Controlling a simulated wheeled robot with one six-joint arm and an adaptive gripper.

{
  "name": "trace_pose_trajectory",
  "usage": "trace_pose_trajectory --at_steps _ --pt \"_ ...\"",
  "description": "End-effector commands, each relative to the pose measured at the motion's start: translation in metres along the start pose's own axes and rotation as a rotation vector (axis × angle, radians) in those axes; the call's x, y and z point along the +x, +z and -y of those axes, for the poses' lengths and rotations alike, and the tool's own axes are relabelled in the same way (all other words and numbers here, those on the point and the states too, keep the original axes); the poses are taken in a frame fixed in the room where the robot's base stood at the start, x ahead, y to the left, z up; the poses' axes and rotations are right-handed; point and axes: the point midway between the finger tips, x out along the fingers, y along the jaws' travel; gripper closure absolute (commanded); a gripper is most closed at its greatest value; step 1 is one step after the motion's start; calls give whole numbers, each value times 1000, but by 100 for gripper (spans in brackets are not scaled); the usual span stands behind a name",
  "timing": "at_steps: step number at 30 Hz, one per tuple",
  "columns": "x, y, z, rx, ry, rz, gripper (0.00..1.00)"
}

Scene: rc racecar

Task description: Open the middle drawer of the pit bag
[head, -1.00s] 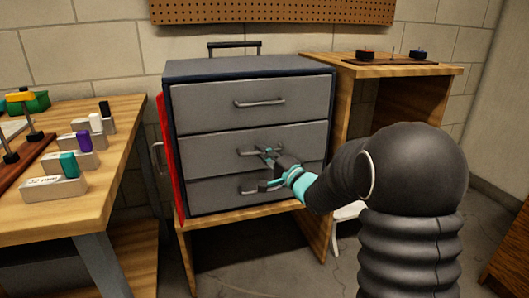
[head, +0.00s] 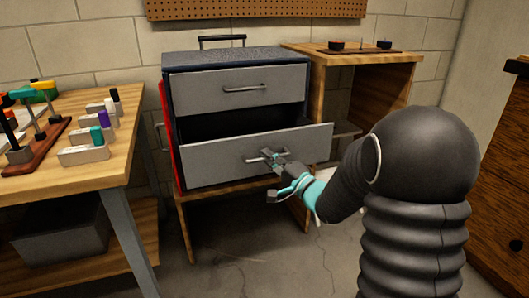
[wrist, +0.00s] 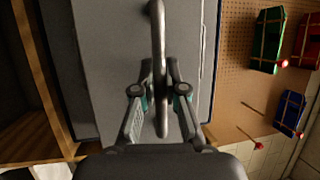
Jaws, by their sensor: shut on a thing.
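The pit bag (head: 205,62) is a dark blue case with grey drawers, standing on a wooden stand. Its middle drawer (head: 225,163) is pulled well out, with a dark gap showing above its front. The top drawer (head: 205,92) is closed. The bottom drawer is hidden behind the middle drawer's front. My gripper (head: 274,158) is shut on the middle drawer's metal handle (head: 254,160). In the wrist view the handle (wrist: 157,40) runs upright between the fingers of my gripper (wrist: 160,85).
A wooden workbench (head: 35,188) with small coloured tools on blocks stands at left. A wooden shelf unit (head: 375,62) adjoins the bag on the right. A wooden cabinet (head: 497,165) stands at far right. Concrete floor (head: 240,250) is open in front of the stand.

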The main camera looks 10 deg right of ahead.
Motion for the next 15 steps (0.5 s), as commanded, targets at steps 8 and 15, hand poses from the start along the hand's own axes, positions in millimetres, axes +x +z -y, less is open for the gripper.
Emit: trace_pose_trajectory --at_steps 8,15 --pt "-11 5 2 -1 0 5 100" --pt "-11 4 2 -1 1 5 100"
